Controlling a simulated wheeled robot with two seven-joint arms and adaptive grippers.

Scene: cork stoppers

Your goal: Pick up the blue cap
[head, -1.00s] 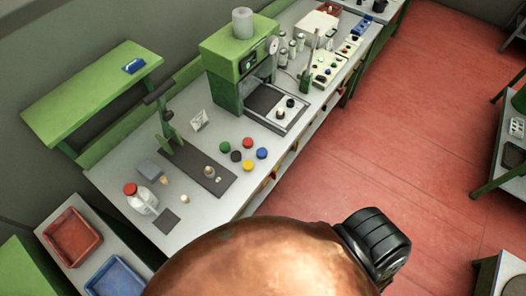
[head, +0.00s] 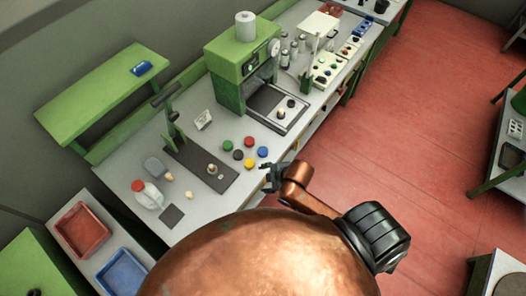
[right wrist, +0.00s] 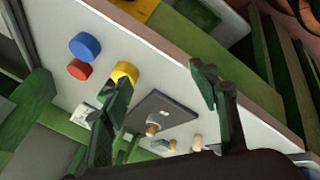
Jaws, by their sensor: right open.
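The blue cap (head: 262,152) lies on the grey bench near its front edge, the rightmost of a small group of round caps. My right gripper (head: 266,177) is open and empty by the bench's front edge, just below the blue cap in the head view. Its two fingers (right wrist: 160,77) stand apart in the wrist view; the left one partly overlaps the yellow cap. My left gripper is not in view.
Close to the blue cap lie a red cap (head: 249,142), a yellow cap (head: 249,163), a black cap (head: 238,154) and a green cap (head: 227,145). A dark mat (head: 195,160) with a cork piece lies left of them. A green press (head: 228,88) stands behind.

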